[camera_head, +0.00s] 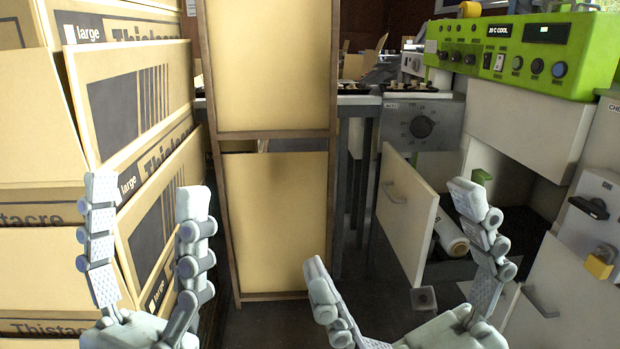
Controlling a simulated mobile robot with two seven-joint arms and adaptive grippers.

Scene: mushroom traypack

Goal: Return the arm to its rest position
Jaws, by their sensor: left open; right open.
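My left gripper (146,205) is at the lower left, in front of the stacked cardboard boxes. Its two fingers point up and stand apart, with nothing between them. My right gripper (392,225) is at the lower right, in front of the drawers. Its fingers are spread wide and hold nothing. Most of both arms lies below the picture and is hidden.
Large cardboard boxes (130,100) fill the left side. A tall wood-framed panel (275,215) stands in the middle. Dark floor shows between.

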